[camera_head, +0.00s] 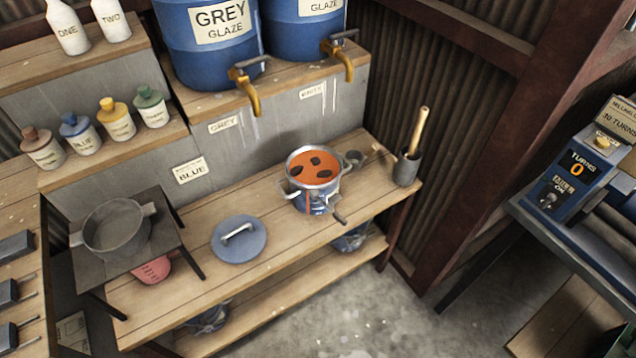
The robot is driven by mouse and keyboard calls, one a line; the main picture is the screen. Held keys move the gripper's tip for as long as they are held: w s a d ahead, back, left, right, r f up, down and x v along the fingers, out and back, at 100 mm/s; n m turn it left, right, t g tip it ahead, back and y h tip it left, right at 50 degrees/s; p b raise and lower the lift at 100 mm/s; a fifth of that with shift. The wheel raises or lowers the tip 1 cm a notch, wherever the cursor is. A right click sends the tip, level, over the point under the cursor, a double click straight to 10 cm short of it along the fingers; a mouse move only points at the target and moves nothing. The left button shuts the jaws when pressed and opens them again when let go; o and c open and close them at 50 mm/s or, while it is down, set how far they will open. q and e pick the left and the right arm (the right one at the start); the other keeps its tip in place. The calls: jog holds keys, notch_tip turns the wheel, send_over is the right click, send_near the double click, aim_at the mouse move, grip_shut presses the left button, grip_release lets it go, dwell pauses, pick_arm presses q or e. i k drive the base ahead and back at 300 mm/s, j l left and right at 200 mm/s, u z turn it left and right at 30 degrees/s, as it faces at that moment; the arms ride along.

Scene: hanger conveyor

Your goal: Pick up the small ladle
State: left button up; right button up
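A small grey cup-shaped piece (353,158) sits on the wooden bench just right of the pot, and it looks like the bowl of the small ladle. A short piece seems to extend from it to the right, but it is too small to tell clearly. Neither of my grippers shows in the head view.
A dark cup (408,170) with an upright wooden-handled tool stands at the bench's right end. A blue-grey lid (239,240) lies left of the pot. A grey pan (117,230) sits on a raised stand. Blue glaze barrels (207,62) with yellow taps overhang behind.

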aim_at(354, 156)
jog(key=i+l, duration=0.15)
jog(key=i, duration=0.75)
jog(key=k+l+z, duration=0.2)
jog(key=k, duration=0.15)
jog(key=i+j+u, duration=0.15)
jog(key=i, duration=0.2)
